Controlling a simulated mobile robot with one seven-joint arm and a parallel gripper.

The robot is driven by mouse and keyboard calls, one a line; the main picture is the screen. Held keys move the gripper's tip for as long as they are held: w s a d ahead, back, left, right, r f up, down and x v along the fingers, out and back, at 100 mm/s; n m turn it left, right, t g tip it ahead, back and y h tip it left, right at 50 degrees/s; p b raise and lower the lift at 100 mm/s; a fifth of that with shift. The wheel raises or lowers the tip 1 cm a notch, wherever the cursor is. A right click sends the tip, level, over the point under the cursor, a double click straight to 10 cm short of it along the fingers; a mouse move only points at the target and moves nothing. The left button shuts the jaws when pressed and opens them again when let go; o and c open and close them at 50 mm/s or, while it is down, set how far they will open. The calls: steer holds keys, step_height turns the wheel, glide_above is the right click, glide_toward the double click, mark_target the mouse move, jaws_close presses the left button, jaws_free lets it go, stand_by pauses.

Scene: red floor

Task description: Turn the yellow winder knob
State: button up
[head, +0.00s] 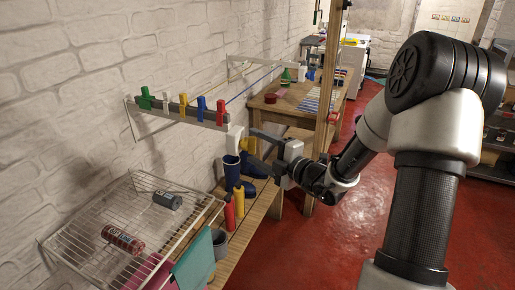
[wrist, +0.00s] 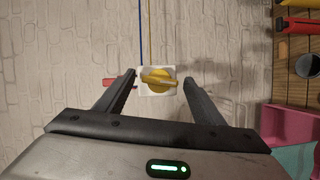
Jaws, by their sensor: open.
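The yellow winder knob (wrist: 158,80) is round with a raised bar across it, set on a square white plate on the brick wall in the wrist view. The bar lies nearly level in that picture. My gripper (wrist: 160,76) is open, with one finger on each side of the knob and a gap on both sides; it appears not to touch it. In the head view my gripper (head: 252,146) reaches left toward the wall, beside a white block (head: 234,140) that looks like the winder. The knob's yellow face cannot be made out there.
A wall rail (head: 182,110) with several coloured pegs is left of my gripper. Below are blue boots (head: 232,172), a wooden bench (head: 255,212) with red and yellow bottles, and a wire rack (head: 75,240). A wooden post (head: 328,80) stands close right. Red floor is open at right.

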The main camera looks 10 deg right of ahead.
steer(key=c, duration=1)
steer(key=shift+c, duration=0.2)
steer(key=shift+f+b, duration=0.15)
steer(key=shift+b, duration=0.2)
